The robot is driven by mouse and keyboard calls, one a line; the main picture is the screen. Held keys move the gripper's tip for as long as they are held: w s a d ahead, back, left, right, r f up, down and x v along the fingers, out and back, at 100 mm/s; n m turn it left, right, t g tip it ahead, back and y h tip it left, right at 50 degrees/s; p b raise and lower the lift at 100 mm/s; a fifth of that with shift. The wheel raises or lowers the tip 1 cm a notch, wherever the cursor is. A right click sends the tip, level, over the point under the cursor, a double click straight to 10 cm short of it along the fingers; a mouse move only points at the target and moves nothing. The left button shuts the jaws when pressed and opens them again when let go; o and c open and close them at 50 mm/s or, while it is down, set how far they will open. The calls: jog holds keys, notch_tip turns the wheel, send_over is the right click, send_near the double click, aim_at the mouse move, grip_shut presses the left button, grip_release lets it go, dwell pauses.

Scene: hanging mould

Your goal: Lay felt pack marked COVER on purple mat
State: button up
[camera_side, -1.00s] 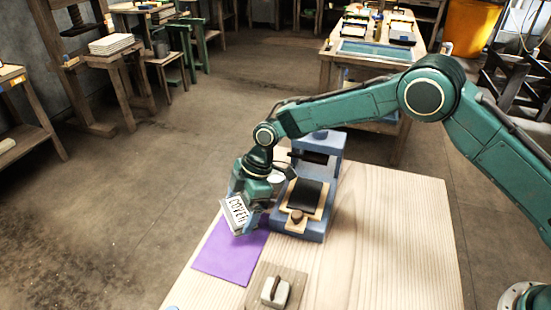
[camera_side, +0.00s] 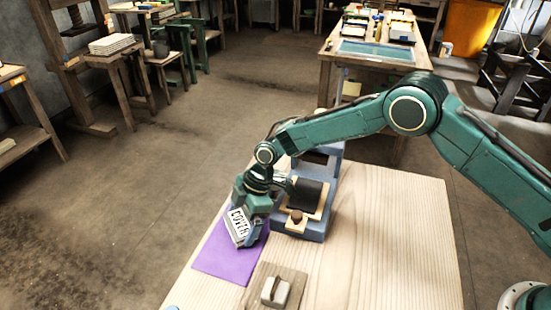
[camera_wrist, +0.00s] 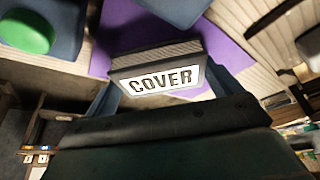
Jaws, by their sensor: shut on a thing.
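The felt pack marked COVER (camera_side: 239,228) is a grey layered block with a white label. It is tilted in my gripper (camera_side: 252,232), over the far part of the purple mat (camera_side: 226,262). My gripper is shut on it. In the wrist view the pack (camera_wrist: 158,80) shows its label towards the camera, with the purple mat (camera_wrist: 125,22) behind it. I cannot tell from these views whether the pack's lower edge touches the mat.
A blue press-like device (camera_side: 312,232) with a dark pad stands right beside the mat. A wooden board (camera_side: 290,297) with a light block (camera_side: 275,291) lies in front of the mat. The right part of the table (camera_side: 390,240) is clear.

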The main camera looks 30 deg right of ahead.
jog(key=shift+f, duration=0.1)
jog(key=o, duration=0.8)
jog(key=shift+c, duration=0.2)
jog(key=v, duration=1.2)
